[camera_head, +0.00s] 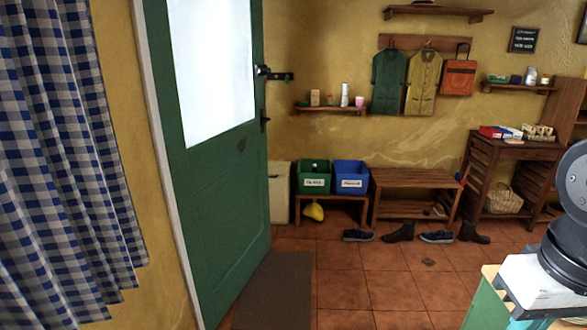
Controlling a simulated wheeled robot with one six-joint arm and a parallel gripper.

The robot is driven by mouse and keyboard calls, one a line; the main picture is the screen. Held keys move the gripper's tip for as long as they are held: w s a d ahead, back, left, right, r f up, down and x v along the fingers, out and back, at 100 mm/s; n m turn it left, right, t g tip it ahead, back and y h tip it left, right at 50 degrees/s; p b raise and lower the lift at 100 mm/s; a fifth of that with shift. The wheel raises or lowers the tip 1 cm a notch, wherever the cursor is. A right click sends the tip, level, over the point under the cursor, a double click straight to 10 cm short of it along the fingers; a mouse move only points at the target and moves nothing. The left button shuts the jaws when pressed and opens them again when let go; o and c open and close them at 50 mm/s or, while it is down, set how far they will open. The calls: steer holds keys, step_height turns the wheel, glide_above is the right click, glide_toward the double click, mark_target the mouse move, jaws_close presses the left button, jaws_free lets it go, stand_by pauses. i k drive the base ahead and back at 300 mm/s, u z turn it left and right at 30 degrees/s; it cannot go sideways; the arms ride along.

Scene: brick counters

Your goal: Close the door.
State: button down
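A green door (229,200) with a large bright glass pane (211,70) stands at the left, seen at a slant. It stands ajar into the room, hinged on the side by the pale frame (165,165). A dark lever handle (274,75) sits near its right edge, with a smaller dark fitting (264,119) below it. My gripper is not in view; only a dark, rounded part of my own body shows at the right edge.
A dark mat (274,290) lies on the tiled floor beside the door. Shoes (399,232), a bench (415,180) and green (314,177) and blue (350,177) bins stand along the back wall. A checked curtain (62,165) hangs at left. The middle floor is clear.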

mark_target(221, 182)
steer(key=i, duration=3.9)
steer(key=u, duration=0.1)
